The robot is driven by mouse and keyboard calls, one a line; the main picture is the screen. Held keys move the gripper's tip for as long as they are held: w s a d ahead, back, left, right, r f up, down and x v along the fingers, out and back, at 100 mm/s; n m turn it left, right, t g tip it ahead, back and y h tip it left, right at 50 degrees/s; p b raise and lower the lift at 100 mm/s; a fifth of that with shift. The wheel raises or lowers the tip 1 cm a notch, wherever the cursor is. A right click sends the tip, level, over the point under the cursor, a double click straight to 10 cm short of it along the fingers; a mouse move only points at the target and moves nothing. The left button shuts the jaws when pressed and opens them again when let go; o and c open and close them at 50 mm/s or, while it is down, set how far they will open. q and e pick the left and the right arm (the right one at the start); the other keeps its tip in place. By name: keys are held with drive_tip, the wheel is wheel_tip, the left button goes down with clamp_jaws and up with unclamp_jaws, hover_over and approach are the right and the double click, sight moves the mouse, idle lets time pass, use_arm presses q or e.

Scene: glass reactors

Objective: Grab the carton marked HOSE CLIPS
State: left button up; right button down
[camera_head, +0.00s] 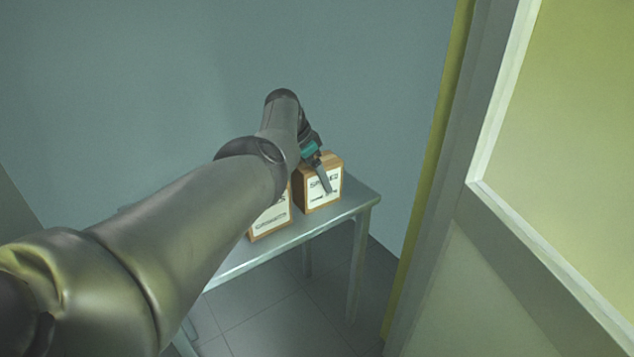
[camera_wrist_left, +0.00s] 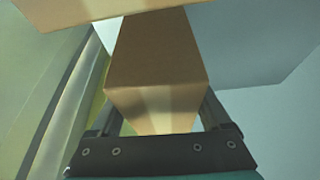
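Two brown cartons with white labels stand side by side on a small table. The right carton (camera_head: 334,172) has a label that seems to begin with "SP", partly covered by a finger. The left carton (camera_head: 270,222) is mostly behind my left arm; only the end of its label shows, and I cannot read HOSE CLIPS on either. My left gripper (camera_head: 321,172) points down at the right carton, one finger before its label. In the left wrist view, a carton (camera_wrist_left: 155,65) lies between the spread fingers (camera_wrist_left: 158,105); whether they press on it is unclear. My right gripper is out of view.
The metal table (camera_head: 320,224) stands by a grey-blue wall (camera_head: 350,90). A yellow-green framed panel (camera_head: 560,120) rises on the right. Part of the tabletop is hidden by my left arm; its right end is bare.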

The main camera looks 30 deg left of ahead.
use_arm(q)
drive_tip(key=c, duration=1)
drive_tip(key=shift+c, duration=0.6)
drive_tip(key=shift+r, duration=0.15)
